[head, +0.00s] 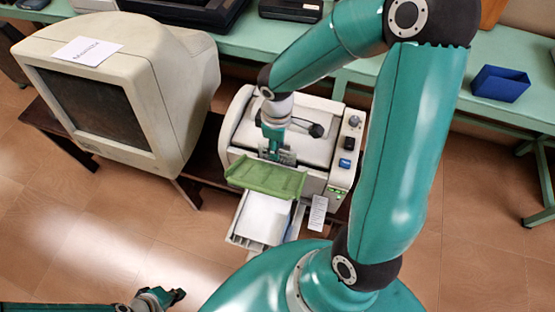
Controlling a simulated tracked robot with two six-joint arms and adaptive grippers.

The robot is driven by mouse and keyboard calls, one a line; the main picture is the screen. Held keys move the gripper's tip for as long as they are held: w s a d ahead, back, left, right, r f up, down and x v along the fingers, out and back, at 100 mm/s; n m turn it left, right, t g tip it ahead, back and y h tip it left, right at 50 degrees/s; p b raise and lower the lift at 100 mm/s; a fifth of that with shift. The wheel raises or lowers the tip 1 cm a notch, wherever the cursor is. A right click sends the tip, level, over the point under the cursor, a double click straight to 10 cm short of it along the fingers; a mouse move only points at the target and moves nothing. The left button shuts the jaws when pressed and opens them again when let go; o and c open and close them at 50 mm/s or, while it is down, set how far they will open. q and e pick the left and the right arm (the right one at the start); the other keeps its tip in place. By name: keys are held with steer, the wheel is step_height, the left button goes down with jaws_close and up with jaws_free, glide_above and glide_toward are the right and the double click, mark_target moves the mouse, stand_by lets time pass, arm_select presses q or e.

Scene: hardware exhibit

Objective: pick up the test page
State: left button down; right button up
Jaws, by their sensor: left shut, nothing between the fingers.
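A beige printer (237,137) stands in the middle with a green flap (266,181) at its front. White paper (262,219) lies in the tray (238,238) below the flap; I cannot tell whether it is the test page. My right arm reaches over the printer from the right. My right gripper (274,155) points down at the printer's front, just behind the green flap. Its fingertips are small and partly hidden, so I cannot tell if it is open or holds anything. My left gripper (178,296) is shut and empty at the bottom left, over the floor, away from the printer.
A large beige monitor (175,75) with a white labelled card (86,50) on top stands left of the printer. A small white label (318,213) hangs at the printer's front right. A green table (425,88) at the back holds a blue box (499,83). Floor is clear at lower left.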

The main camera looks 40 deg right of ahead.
step_height(320, 180, down, 2)
steer(key=shift+f, duration=0.2)
jaws_close()
steer(key=shift+r, duration=0.2)
